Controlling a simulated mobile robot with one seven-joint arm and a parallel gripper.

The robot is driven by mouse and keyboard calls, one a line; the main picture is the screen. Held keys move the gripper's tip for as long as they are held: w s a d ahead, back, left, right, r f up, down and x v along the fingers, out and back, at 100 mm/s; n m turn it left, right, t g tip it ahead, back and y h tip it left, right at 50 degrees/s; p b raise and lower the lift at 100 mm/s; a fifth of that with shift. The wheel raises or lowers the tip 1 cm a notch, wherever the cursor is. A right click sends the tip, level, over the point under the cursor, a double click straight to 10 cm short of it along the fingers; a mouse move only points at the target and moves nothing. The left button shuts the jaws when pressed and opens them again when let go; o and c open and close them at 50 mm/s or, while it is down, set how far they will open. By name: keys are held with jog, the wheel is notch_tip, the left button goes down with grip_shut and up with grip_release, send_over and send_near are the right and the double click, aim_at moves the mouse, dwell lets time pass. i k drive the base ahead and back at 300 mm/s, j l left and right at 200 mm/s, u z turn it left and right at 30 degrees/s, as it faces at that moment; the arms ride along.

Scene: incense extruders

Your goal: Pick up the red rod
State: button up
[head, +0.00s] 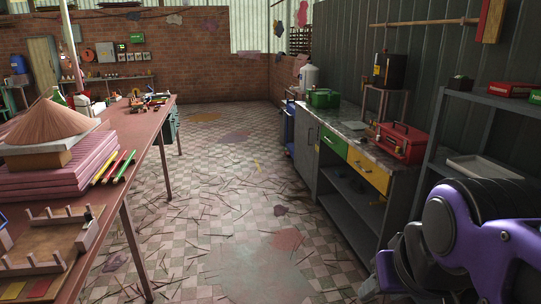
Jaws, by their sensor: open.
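The red rod (113,167) lies on the long reddish table at the left, near its right edge. It lies between a yellow rod (102,168) and a green rod (124,167), roughly parallel to both. The rods are beside a stack of pink slabs (62,177). My gripper (371,285) is low at the bottom right, far from the rods, partly hidden by my purple arm and the picture edge. It is open; no object shows in it.
The table (147,148) also bears a wooden rack (45,245) and a brown cone (52,122). A workbench (345,215) with a red toolbox (400,142) stands at the right. The tiled floor between is open but littered with thin sticks.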

aim_at(108, 175)
jog(key=i+j+u, duration=0.1)
jog(key=i+u, duration=1.1)
jog(key=i, duration=0.2)
jog(key=i+u, duration=0.3)
jog(key=i, duration=0.15)
jog(key=i+j, duration=0.15)
jog(key=i, duration=0.25)
jog(key=i+j, duration=0.1)
jog(key=i, duration=0.3)
